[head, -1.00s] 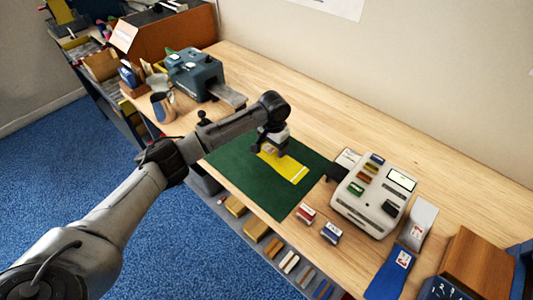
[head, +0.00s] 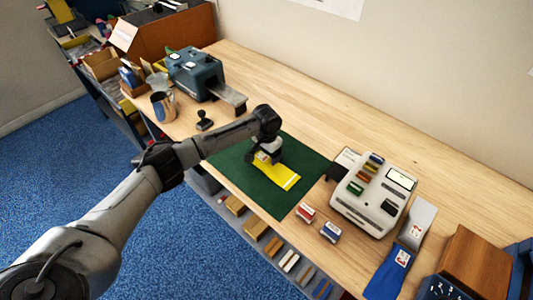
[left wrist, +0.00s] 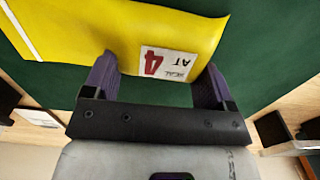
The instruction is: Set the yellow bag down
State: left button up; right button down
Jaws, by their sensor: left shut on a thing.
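The yellow bag (head: 278,175) is at the green mat (head: 242,182) on the wooden counter, its far part under my left gripper (head: 262,158). In the left wrist view the yellow bag (left wrist: 110,30) carries a white label with a red 4, and the gripper (left wrist: 158,80) has its dark fingers at the bag's edge on both sides of that label. My left gripper is shut on the bag. I cannot tell whether the bag touches the mat. My right gripper is not in view.
A grey-white machine (head: 374,194) with coloured blocks stands right of the mat. Small red and blue blocks lie near the front edge.

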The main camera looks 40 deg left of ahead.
pick_arm(q)
jog(key=shift+f, duration=0.1)
jog(key=o, duration=0.9)
jog(key=shift+c, duration=0.2)
notch_tip(320, 180, up, 12)
